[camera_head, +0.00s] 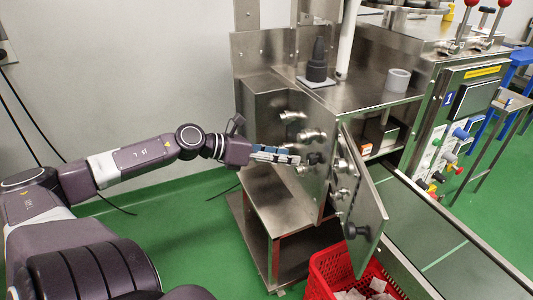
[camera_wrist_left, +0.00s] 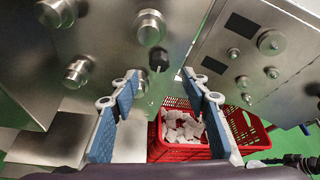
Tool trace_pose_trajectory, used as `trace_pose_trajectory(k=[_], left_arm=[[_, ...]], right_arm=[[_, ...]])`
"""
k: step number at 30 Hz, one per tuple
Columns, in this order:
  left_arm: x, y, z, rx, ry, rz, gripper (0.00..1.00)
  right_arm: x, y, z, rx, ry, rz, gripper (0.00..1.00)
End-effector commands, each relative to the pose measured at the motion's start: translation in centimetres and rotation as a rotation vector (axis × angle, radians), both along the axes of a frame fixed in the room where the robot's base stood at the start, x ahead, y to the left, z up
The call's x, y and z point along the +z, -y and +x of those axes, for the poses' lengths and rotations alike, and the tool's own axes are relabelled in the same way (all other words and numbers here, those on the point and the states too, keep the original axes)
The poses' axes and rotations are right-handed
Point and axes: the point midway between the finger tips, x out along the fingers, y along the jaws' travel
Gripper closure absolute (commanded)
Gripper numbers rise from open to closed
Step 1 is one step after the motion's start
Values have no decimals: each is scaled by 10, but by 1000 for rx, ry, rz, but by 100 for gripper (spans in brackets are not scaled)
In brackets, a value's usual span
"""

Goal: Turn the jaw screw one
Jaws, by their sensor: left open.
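The steel machine face carries several round metal knobs, including an upper one (camera_head: 291,117) and one below it (camera_head: 311,136), and a small black knob (camera_head: 314,158). I cannot tell which is jaw screw one; no label shows. My left gripper (camera_head: 297,160) reaches in from the left at the black knob's height. In the left wrist view its two blue-padded fingers (camera_wrist_left: 160,76) are open and apart, with nothing between the pads. The black knob (camera_wrist_left: 159,59) shows ahead between the fingertips, and metal knobs (camera_wrist_left: 150,27) sit above and left (camera_wrist_left: 77,73). Contact is not clear. My right gripper is not in view.
A hinged steel door (camera_head: 365,205) with knobs stands open right of the gripper. A red crate (camera_head: 325,270) with white teabags stands below it. A black cylinder (camera_head: 317,68) and a white ring (camera_head: 398,80) stand on the machine top. A conveyor (camera_head: 445,240) runs at right.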

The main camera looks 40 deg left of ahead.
Motion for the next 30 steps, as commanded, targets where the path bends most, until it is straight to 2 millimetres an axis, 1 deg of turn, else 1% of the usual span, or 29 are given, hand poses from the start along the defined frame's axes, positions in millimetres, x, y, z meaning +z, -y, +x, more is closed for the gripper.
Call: trace_pose_trajectory(k=[9,15,21,30], left_arm=[[11,-16,-27,3,0,-1,57],[17,-23,-39,2,-1,0,57],[19,-25,-43,2,-2,2,57],[19,-25,-43,2,-1,3,57]], right_arm=[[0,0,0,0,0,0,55],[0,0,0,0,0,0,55],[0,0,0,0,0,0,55],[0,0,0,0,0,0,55]])
